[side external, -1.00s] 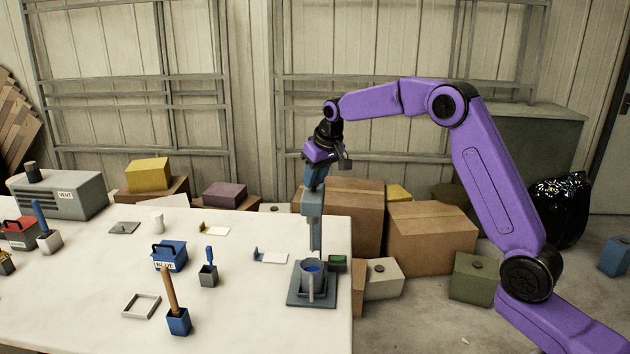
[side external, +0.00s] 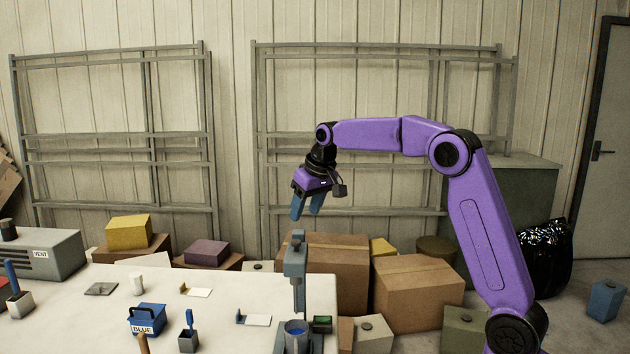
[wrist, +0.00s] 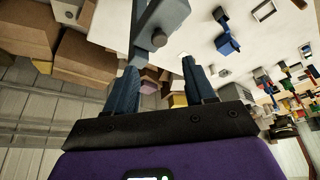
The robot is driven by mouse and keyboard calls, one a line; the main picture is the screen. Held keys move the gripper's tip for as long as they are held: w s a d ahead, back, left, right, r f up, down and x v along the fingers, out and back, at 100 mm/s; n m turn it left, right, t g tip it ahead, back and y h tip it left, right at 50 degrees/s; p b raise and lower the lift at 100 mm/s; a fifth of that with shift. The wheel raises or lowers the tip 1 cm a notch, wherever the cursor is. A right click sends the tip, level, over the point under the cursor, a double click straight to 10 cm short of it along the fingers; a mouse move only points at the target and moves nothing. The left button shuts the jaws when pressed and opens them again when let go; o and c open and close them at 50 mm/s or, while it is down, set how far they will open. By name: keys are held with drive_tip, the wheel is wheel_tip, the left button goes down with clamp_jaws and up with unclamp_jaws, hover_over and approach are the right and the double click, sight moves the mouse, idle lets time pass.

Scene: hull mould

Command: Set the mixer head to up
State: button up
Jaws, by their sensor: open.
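The mixer stands at the front right corner of the table. Its blue-grey head (side external: 295,258) is high on a thin upright, above a grey cup (side external: 296,329) with blue contents. I cannot tell whether the head is at its top position. My gripper (side external: 306,213) is open and empty above the mixer head, with a small gap between. In the wrist view, my gripper's two fingers (wrist: 158,72) are spread, and the mixer head (wrist: 163,17) with a round knob shows beyond them. The mixer's base is cut off by the lower edge of the side view.
A small dark box with a green top (side external: 322,323) sits beside the cup. A blue caddy (side external: 147,318) and a blue-handled tool in a grey holder (side external: 188,341) stand to the left on the white table (side external: 225,285). Cardboard boxes (side external: 418,290) stand behind the table's right end.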

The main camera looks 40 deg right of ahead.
drive_tip(key=v, duration=0.8)
drive_tip(key=shift+r, duration=0.3)
drive_tip(key=shift+s, duration=0.1)
drive_tip(key=s+a+f+n+g+y, duration=0.1)
drive_tip(key=s+a+f+n, duration=0.25)
drive_tip(key=s+a, duration=0.4)
drive_tip(key=s+a+f+n+g, duration=0.1)
drive_tip(key=s+a+f+n, duration=0.3)
drive_tip(key=s, duration=0.6)
drive_tip(key=s+d+f+n, duration=0.1)
drive_tip(key=s+f, duration=0.3)
drive_tip(key=s, duration=0.4)
drive_tip(key=s+d+f+n+g, duration=0.1)
drive_tip(key=s+f, duration=0.3)
drive_tip(key=s, duration=0.4)
drive_tip(key=s+d+f+n+g, duration=0.1)
drive_tip(key=s+d+f+n, duration=0.1)
drive_tip(key=s, duration=0.6)
wheel_tip(320, 180, down, 3)
drive_tip(key=shift+s+r+n+h, duration=0.1)
drive_tip(key=shift+s+n+h, duration=0.2)
drive_tip(key=shift+n, duration=0.25)
drive_tip(key=shift+w, duration=0.1)
